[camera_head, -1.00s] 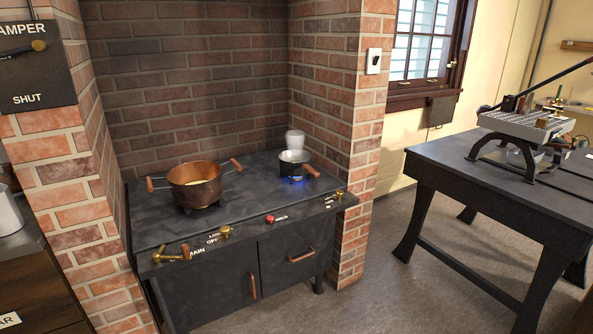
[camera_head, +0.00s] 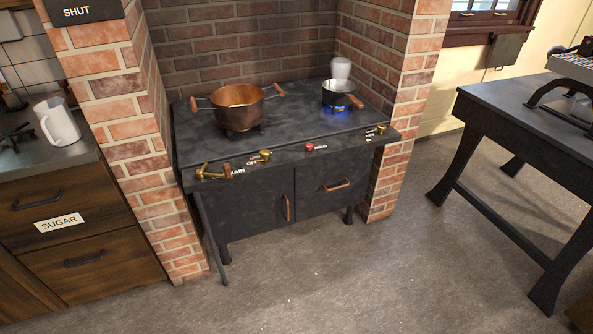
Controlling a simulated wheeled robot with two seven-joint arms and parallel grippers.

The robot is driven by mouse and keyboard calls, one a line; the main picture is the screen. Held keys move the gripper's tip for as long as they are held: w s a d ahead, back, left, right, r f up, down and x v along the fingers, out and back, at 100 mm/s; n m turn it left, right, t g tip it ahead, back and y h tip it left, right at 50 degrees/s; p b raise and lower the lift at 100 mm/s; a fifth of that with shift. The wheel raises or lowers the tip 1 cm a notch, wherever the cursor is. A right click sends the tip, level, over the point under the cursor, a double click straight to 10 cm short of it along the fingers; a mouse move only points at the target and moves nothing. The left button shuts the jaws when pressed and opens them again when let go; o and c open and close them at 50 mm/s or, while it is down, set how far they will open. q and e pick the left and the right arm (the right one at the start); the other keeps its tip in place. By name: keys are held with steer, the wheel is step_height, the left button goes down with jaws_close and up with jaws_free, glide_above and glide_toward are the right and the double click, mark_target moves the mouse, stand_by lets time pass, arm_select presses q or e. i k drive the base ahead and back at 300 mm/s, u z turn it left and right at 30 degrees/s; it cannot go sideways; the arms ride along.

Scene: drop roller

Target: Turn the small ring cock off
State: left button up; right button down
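The small ring cock is most likely the brass knob (camera_head: 380,129) at the right end of the stove's front edge; its label is too small to read. A blue flame (camera_head: 341,112) burns under the small dark saucepan (camera_head: 338,92) at the back right of the black stove (camera_head: 290,128). Other controls on the front edge are a brass lever (camera_head: 212,172) by the word MAIN, a brass knob (camera_head: 265,155) and a red knob (camera_head: 309,147). Neither of my grippers is in view.
A copper pot (camera_head: 238,105) stands on the stove's left burner. Brick walls flank the stove. A counter with a white jug (camera_head: 56,121) is at the left, a dark table (camera_head: 520,110) at the right. The floor (camera_head: 330,270) before the stove is clear.

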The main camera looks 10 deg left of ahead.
mark_target(381, 127)
steer(key=z, duration=0.4)
steer(key=k, duration=0.95)
steer(key=z, duration=1.3)
steer(key=i, duration=0.5)
steer(key=u, duration=0.55)
steer(key=i, duration=1.35)
steer(key=u, duration=1)
